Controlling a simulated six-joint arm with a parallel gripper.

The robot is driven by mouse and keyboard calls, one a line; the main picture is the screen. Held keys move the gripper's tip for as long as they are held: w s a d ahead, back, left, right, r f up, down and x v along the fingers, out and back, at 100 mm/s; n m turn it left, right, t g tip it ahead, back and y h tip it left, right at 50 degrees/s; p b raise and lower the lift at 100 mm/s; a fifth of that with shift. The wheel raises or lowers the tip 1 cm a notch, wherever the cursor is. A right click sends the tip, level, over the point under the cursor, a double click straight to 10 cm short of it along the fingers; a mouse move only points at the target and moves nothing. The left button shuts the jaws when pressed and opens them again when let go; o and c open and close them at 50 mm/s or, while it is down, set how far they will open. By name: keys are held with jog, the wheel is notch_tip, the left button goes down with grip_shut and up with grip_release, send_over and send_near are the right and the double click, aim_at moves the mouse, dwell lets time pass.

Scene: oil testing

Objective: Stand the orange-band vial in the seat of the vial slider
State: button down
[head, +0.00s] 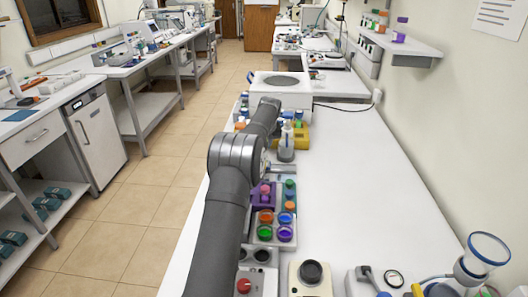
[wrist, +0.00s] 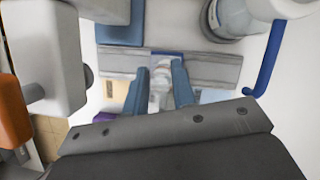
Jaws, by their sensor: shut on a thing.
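In the wrist view my gripper (wrist: 160,88) has its two blue fingers closed on either side of a small clear, pale vial (wrist: 157,80). The vial's far end lies close to a blue-edged notch in a grey rail (wrist: 215,69), which looks like the vial slider. I cannot tell whether the vial touches the notch or is seated in it. No orange band shows on the held vial. In the head view my arm covers the gripper, and I cannot make out the vial or slider there.
In the wrist view a blue rod (wrist: 271,60) and a pale round bottle-like body (wrist: 234,15) stand close on the right. In the head view a yellow block (head: 301,137), a bottle (head: 286,148) and a rack of coloured caps (head: 264,236) crowd my arm.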

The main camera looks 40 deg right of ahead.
jog(key=shift+f, duration=1.5)
jog(key=shift+f, duration=0.1)
jog(key=c, duration=1.2)
grip_release()
jog(key=v, duration=1.2)
